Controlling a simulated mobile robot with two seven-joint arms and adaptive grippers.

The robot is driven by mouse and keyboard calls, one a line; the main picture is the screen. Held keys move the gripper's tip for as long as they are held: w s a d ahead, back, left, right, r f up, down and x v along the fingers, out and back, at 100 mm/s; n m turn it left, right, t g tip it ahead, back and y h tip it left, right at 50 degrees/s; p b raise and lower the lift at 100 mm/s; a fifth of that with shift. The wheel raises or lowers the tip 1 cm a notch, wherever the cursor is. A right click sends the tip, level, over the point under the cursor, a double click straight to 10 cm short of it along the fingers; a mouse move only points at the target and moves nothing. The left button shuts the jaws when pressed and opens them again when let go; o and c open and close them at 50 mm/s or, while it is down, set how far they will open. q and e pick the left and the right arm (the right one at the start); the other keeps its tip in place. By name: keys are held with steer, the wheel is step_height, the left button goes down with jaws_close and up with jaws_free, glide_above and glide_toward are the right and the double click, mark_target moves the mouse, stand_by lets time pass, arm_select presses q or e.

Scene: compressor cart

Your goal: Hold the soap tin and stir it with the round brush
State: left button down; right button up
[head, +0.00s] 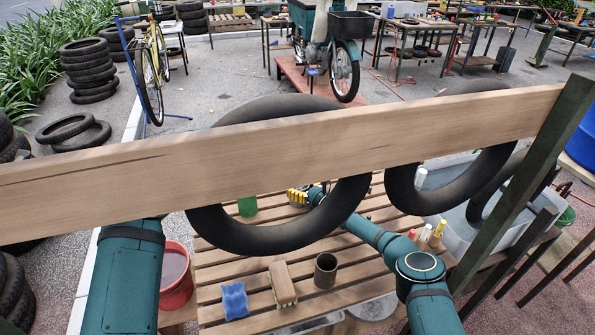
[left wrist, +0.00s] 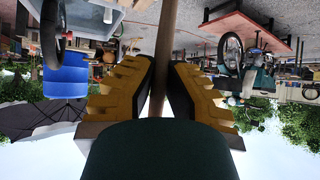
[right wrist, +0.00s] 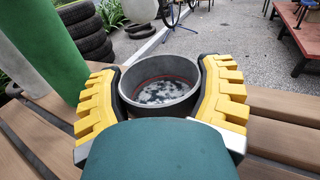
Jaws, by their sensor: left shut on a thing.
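The soap tin (right wrist: 158,85), a dark round tin with a red inner band and foamy liquid, stands upright between the fingers of my right gripper (right wrist: 159,88) in the right wrist view. The fingers flank its wall closely; I cannot tell whether they press on it. In the head view this gripper (head: 305,195) shows partly behind a hanging tyre. In the left wrist view my left gripper (left wrist: 157,85) is shut on a slim wooden handle (left wrist: 164,50), apparently the round brush's. The brush head is out of view. In the head view the beam hides my left gripper.
A wooden beam (head: 280,145) with hanging tyres (head: 225,232) crosses in front of the slatted table (head: 215,262). A red bucket (head: 177,285) is at left. A green bottle (right wrist: 62,40) is near the soap tin.

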arm_select(q)
steer(key=shift+d+r, duration=0.2)
steer(key=shift+r, duration=1.15)
arm_select(e)
steer(key=shift+s+f, duration=0.2)
steer(key=shift+f, duration=0.45)
steer(key=shift+v, duration=3.25)
steer(key=shift+w+d, duration=0.15)
steer(key=shift+r, duration=0.1)
steer(key=x, duration=0.6)
steer(key=shift+a+r, duration=0.25)
steer(key=shift+r, duration=0.1)
arm_select(q)
steer(key=shift+f, duration=0.15)
arm_select(e)
steer(key=shift+w+a, duration=0.15)
steer(key=shift+w, duration=0.05)
arm_select(q)
step_height(320, 180, down, 2)
steer(key=shift+s+d+f, duration=0.1)
steer(key=shift+d, duration=0.05)
arm_select(e)
steer(key=shift+s+r, duration=0.1)
arm_select(q)
steer(key=shift+f, duration=0.15)
